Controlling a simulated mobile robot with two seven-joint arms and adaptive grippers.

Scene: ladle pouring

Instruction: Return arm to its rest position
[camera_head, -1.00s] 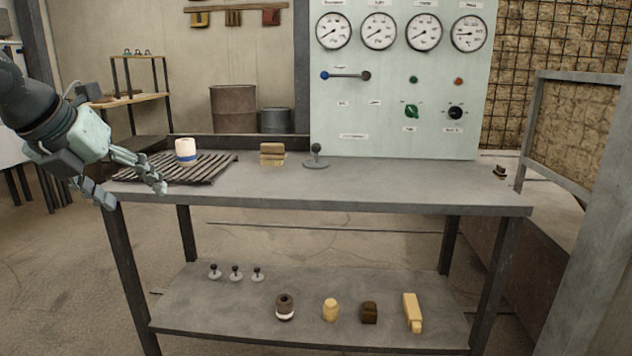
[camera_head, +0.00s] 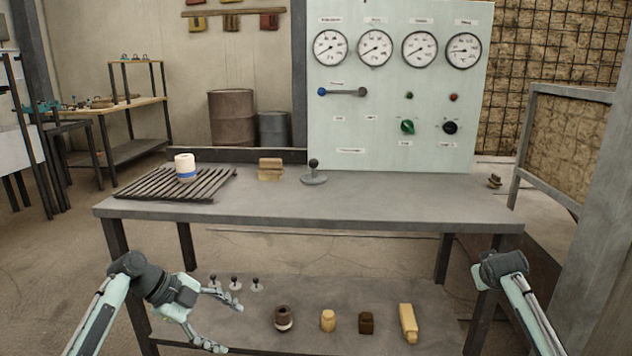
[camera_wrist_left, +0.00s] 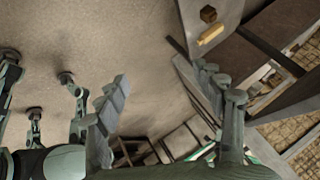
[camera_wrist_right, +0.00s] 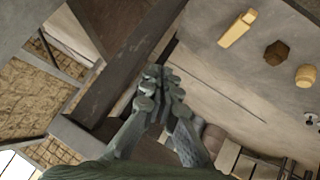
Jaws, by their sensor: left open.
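My left arm comes in at the lower left in the head view. Its gripper (camera_head: 222,322) is open and empty, in front of the table's lower shelf and below the tabletop. In the left wrist view its fingers (camera_wrist_left: 168,88) stand wide apart with nothing between them. My right arm (camera_head: 502,270) shows at the lower right in the head view, in front of the table's right leg; its gripper is hidden there. In the right wrist view the right gripper's fingers (camera_wrist_right: 160,88) are together, with no object seen between them.
The table (camera_head: 400,205) bears a rack (camera_head: 150,188) with a white cylinder (camera_head: 185,168), a brown block (camera_head: 270,168) and a grey knobbed stand (camera_head: 314,174). Its lower shelf (camera_head: 360,290) carries several small pieces. A gauge panel (camera_head: 390,110) stands behind. The space above the tabletop is clear.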

